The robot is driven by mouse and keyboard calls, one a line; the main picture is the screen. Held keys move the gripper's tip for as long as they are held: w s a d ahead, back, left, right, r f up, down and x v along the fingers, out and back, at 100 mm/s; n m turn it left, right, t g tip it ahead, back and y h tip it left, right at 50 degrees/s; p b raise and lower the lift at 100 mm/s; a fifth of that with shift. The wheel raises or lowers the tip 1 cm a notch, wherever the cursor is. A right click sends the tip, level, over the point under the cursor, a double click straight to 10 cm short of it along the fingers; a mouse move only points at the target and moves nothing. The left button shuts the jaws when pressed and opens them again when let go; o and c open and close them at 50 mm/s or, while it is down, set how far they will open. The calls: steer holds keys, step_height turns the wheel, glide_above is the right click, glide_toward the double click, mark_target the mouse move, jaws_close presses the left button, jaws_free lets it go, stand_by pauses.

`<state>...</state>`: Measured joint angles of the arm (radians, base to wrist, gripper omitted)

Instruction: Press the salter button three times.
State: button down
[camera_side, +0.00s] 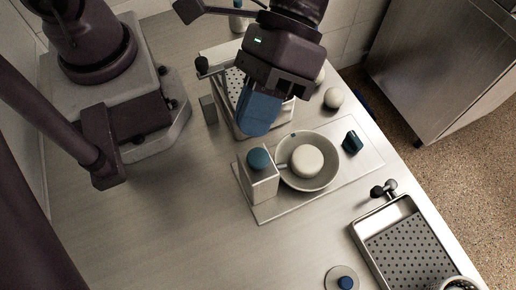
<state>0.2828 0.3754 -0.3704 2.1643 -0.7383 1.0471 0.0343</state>
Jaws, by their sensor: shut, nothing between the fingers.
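A pale box-shaped dispenser (262,186), which looks like the salter, stands upright on a light board. Its round blue button (259,159) is on top. My gripper (255,128), with blue fingers shut and empty, points down and appears just behind the button in the side view. A gap shows between the fingertips and the button in the picture, but the true height is hard to judge. A grey bowl (326,181) beside the salter holds a round whitish item (307,161). The salter's spout reaches over the bowl's rim.
A perforated basket (235,85) is partly hidden behind my gripper; another (410,250) sits at the front right. A whitish ball (333,97), a dark blue object (352,141) and a round disc with a blue knob (341,279) are nearby.

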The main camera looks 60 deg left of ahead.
mark_target(256, 153)
step_height(256, 153, up, 3)
steer(key=shift+r, duration=0.2)
steer(key=shift+f, duration=0.1)
steer(key=shift+f, duration=4.35)
steer(key=shift+f, duration=0.4)
steer(key=shift+f, duration=0.6)
steer(key=shift+r, duration=1)
